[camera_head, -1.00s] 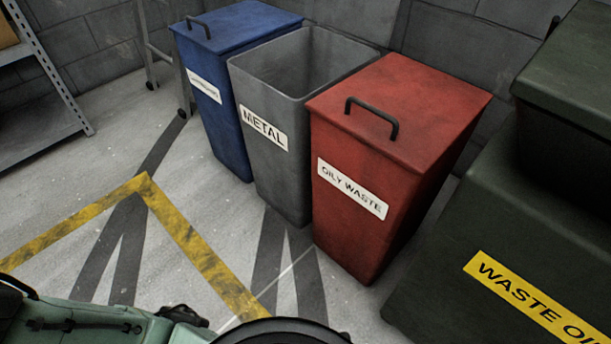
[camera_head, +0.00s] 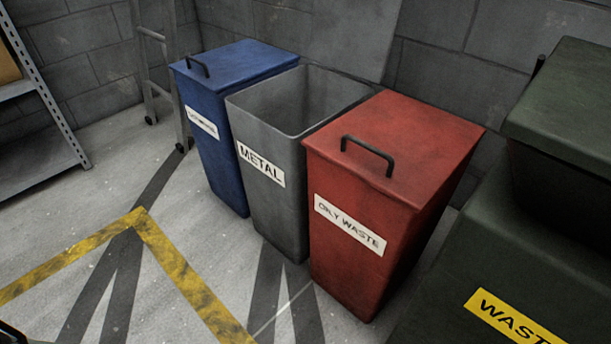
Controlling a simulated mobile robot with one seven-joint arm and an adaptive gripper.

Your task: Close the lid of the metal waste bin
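The grey metal waste bin (camera_head: 268,208) stands in the middle of a row of three, with a white METAL label (camera_head: 261,164) on its front. Its top is open and I see into its hollow inside. My gripper is not in view.
A blue bin (camera_head: 215,148) with a shut, handled lid stands left of it. A red OILY WASTE bin (camera_head: 352,272) with a shut lid stands close on its right. A dark green waste oil container (camera_head: 455,275) is at far right. Floor in front, with yellow tape (camera_head: 178,272), is clear.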

